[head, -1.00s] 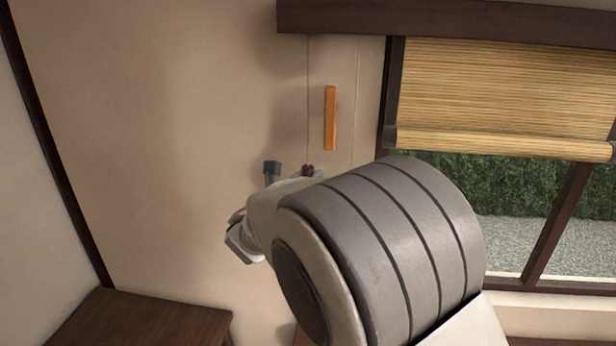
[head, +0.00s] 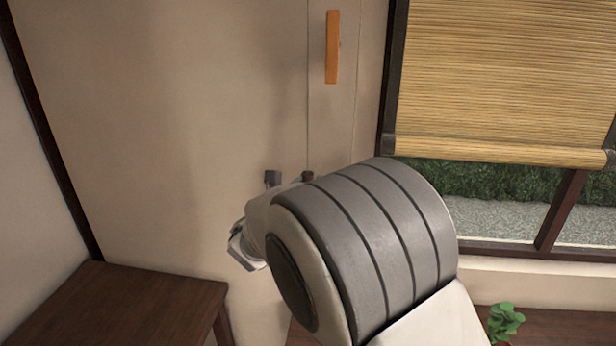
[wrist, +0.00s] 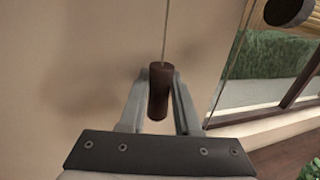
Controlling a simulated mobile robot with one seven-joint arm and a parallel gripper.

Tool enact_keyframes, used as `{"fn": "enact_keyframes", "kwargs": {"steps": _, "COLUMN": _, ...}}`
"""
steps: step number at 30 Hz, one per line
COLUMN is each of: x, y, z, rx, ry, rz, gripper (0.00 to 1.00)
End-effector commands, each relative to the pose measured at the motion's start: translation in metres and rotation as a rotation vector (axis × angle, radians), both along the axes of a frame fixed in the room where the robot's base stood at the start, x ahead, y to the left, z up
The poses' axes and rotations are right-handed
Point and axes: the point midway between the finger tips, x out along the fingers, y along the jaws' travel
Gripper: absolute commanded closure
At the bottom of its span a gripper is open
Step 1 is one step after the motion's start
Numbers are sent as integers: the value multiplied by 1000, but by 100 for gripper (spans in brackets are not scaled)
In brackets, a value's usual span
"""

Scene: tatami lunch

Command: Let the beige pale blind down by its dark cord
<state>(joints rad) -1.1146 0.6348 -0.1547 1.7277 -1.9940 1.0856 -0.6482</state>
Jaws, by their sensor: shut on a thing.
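The beige slatted blind (head: 500,85) hangs over the upper part of the window at the right of the head view. Its rolled lower edge (head: 490,151) is above the hedge's lower part. My gripper (wrist: 159,82) is shut on the dark brown knob (wrist: 158,98) at the end of a thin cord (wrist: 165,35), one finger on each side. The knob also shows in the head view (head: 308,175), just above my arm. My fingers are mostly hidden there. The cord runs straight up the wall from the knob.
An orange upright strip (head: 332,47) is on the wall, between the cord and a second thin line. A dark wooden table (head: 120,305) stands at the lower left. A green plant (head: 505,322) is at the lower right. The wall around my gripper is clear.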

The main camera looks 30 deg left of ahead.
Motion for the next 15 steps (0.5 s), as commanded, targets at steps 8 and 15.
{"fn": "enact_keyframes", "kwargs": {"steps": 8, "x": 0, "y": 0, "z": -85, "rx": -4, "ry": 3, "rz": 1, "gripper": 100}}
{"fn": "enact_keyframes", "kwargs": {"steps": 15, "x": -1, "y": 0, "z": -151, "rx": -4, "ry": 4, "rz": 0, "gripper": 100}}
